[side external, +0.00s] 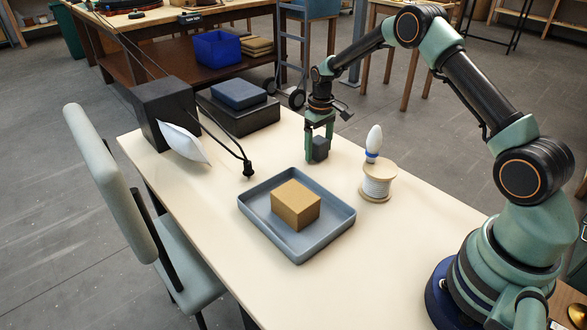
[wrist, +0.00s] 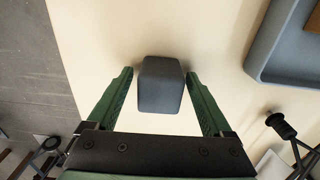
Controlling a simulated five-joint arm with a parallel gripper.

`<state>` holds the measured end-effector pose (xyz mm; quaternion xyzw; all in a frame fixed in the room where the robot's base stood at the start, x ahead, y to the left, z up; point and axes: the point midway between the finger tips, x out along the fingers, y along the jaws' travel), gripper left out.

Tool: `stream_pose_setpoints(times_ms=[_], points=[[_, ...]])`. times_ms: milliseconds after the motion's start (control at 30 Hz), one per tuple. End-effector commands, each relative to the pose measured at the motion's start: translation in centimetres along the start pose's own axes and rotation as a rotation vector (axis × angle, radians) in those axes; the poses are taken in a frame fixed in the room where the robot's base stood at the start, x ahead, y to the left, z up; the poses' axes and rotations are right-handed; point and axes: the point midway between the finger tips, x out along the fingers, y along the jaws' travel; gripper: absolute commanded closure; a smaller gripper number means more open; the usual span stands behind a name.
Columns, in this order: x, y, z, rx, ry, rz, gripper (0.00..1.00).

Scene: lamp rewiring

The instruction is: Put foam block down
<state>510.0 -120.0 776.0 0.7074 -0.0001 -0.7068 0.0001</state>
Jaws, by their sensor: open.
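The foam block, a small dark grey block (side external: 320,148), stands on the cream table (side external: 240,290) behind the tray. In the wrist view the block (wrist: 161,85) lies between the two green fingers, with a narrow gap on each side. My gripper (side external: 319,158) points down around the block and is open. It also shows in the wrist view (wrist: 160,73). The block's underside is hidden, so its contact with the table cannot be seen directly.
A blue-grey tray (side external: 247,202) holds a tan block (side external: 296,204). A wire spool (side external: 377,184) and white bulb (side external: 373,142) stand to the right. A black plug (side external: 248,168), white pillow-like piece (side external: 183,143) and dark boxes (side external: 240,117) are to the left.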

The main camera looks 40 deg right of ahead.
Motion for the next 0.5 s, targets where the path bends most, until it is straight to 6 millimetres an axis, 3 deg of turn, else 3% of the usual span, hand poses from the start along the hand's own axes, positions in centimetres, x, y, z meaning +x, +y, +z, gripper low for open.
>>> stream_pose_setpoints(times_ms=[167, 500], points=[[-1.3, 0.0, -0.1, 0.0, 0.003, 0.001, 0.15], [-8.1, 0.0, -0.1, 0.0, 0.005, 0.001, 0.15]])
